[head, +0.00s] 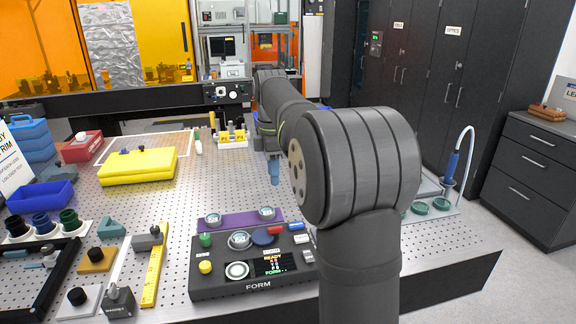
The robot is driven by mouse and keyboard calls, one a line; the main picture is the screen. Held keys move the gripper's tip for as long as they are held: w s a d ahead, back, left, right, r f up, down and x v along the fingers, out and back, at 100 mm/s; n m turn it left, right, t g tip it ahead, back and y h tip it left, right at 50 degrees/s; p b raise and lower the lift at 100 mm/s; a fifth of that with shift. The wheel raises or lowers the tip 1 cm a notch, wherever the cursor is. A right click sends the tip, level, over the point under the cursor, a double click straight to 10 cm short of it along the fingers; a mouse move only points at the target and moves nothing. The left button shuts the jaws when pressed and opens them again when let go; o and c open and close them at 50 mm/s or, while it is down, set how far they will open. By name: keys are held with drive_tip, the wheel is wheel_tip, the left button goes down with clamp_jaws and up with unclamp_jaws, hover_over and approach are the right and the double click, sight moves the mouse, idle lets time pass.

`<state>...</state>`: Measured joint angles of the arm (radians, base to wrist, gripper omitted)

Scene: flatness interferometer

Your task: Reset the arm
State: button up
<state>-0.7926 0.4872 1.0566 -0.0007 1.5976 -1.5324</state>
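My arm rises at the right of the head view and reaches forward over the perforated metal table (330,262). My gripper (274,172) points down above the middle of the table, behind the instrument. Its end looks small and blue, and I cannot tell whether its fingers are apart or hold something. My own arm hides part of the table on the right.
A yellow case (138,166), a blue bin (40,197), a red box (82,147) and a yellow ruler (154,265) lie on the left. Green round dishes (430,206) sit on the right beside a stand with a blue-handled tool (450,167). Bare table lies left of my gripper.

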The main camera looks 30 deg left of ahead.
sight(275, 227)
drive_tip(key=shift+f, duration=0.1)
wheel_tip(275, 227, down, 17)
drive_tip(key=shift+f, duration=0.2)
idle(0.6)
drive_tip(key=shift+r, duration=0.15)
